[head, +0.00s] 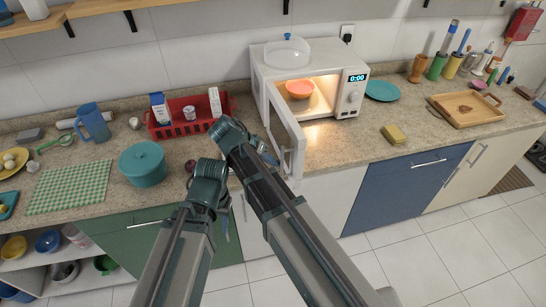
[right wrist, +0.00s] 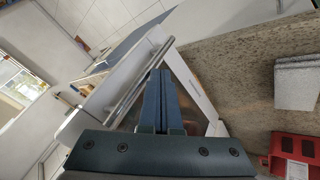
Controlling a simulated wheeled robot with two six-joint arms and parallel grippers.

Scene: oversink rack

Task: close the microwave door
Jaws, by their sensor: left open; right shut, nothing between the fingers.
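The white microwave (head: 357,92) stands on the counter against the wall. Its door (head: 287,135) is wide open and swings out toward me, past the counter's front edge. An orange bowl (head: 300,88) sits inside the lit cavity. My right gripper (head: 270,155) is just left of the door, partly hidden by my own arm. In the right wrist view its fingers (right wrist: 160,78) are shut and empty, close to the door and its bar handle (right wrist: 139,82); contact cannot be told. My left gripper (head: 226,222) is lower left, in front of the cabinets, mostly hidden behind my wrist, open and empty.
A glass lid (head: 287,52) lies on top of the microwave. A red basket (head: 187,116) and a teal pot (head: 143,164) stand left of it. A teal plate (head: 382,90) and a yellow sponge (head: 393,134) lie to the right. Counter right of the door is mostly clear.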

